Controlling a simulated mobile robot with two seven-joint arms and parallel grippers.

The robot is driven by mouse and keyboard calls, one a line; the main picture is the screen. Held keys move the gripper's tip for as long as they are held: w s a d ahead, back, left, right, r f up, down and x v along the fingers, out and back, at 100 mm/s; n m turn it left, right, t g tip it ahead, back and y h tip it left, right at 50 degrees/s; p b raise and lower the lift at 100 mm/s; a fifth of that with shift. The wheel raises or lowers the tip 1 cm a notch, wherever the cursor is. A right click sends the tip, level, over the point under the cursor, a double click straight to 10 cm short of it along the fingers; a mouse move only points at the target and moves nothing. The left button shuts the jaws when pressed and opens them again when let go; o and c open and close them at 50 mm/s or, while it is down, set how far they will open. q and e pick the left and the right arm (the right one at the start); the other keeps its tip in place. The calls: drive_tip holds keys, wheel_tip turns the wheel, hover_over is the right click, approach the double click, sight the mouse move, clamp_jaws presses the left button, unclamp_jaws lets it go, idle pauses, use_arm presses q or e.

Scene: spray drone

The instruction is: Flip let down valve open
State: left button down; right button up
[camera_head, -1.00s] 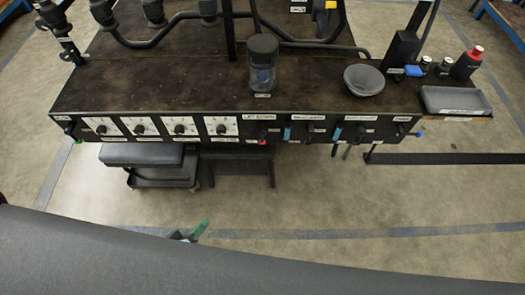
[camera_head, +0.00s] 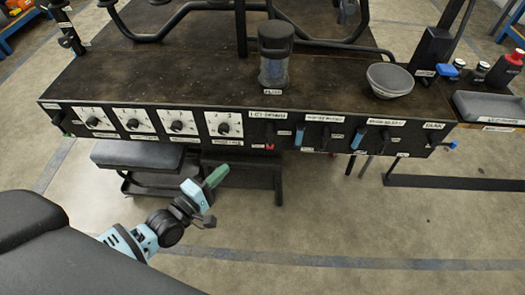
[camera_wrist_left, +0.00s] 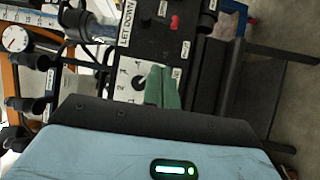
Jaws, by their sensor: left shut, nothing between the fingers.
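The let down valve (camera_head: 270,133) is a dark handle with a red tip under a white label on the front panel (camera_head: 345,142). In the left wrist view the "LET DOWN" label (camera_wrist_left: 127,22) and the red tip (camera_wrist_left: 175,22) show near the top, with the panel turned sideways. My left gripper (camera_head: 217,177) has green fingertips, pressed together with nothing between them. It is in front of and below the panel, left of the valve and apart from it. The green fingers (camera_wrist_left: 162,88) also show in the left wrist view. My right gripper is not in view.
Several dials (camera_head: 222,125) line the panel's left half. A clear-sided jar (camera_head: 274,55) and a grey bowl (camera_head: 390,80) stand on top. A dark padded seat (camera_head: 137,154) is below the panel. Open floor lies at right.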

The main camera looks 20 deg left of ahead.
sight(271, 137)
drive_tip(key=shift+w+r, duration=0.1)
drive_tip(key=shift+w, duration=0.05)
